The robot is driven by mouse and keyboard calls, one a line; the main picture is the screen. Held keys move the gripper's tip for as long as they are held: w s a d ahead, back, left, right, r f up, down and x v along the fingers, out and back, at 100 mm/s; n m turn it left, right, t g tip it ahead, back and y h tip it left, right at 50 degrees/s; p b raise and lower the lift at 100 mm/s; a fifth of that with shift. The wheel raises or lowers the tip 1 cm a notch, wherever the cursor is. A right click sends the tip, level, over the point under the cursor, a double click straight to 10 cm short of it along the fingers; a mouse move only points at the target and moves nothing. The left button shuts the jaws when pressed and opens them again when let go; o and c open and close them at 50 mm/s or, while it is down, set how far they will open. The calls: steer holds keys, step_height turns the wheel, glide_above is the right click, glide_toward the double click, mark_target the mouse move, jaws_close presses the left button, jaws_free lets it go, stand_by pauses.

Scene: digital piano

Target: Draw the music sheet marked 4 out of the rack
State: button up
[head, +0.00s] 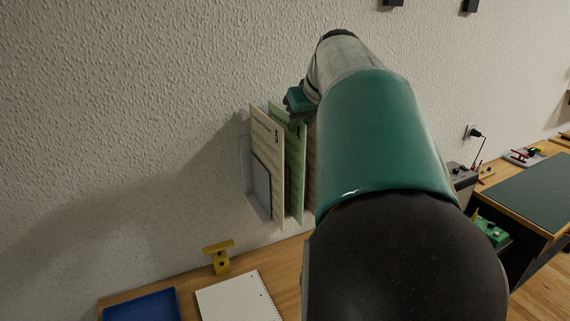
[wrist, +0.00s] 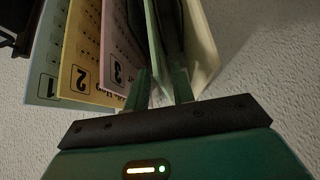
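The green sheet (head: 296,165) stands upright in the wall rack (head: 261,192), just behind the cream sheet marked 5 (head: 266,150). In the wrist view the green sheet (wrist: 156,45) comes down toward the gap between my fingers. Its number is not readable there. My gripper (wrist: 162,92) is open, with its two fingers apart at the sheets' near edges. The sheets marked 3 (wrist: 119,50), 2 (wrist: 82,45) and 1 (wrist: 48,60) stand to the left, and a cream sheet (wrist: 198,45) stands to the right. In the head view my arm hides much of the rack and most of my gripper (head: 298,100).
The rack hangs on a rough white wall above a wooden desk (head: 285,262). On the desk are a yellow stand (head: 219,256), a spiral notebook (head: 238,298) and a blue folder (head: 142,305). A dark-topped table (head: 530,190) stands at right. The wall left of the rack is clear.

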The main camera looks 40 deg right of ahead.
jaws_close()
steer(key=shift+r, duration=0.3)
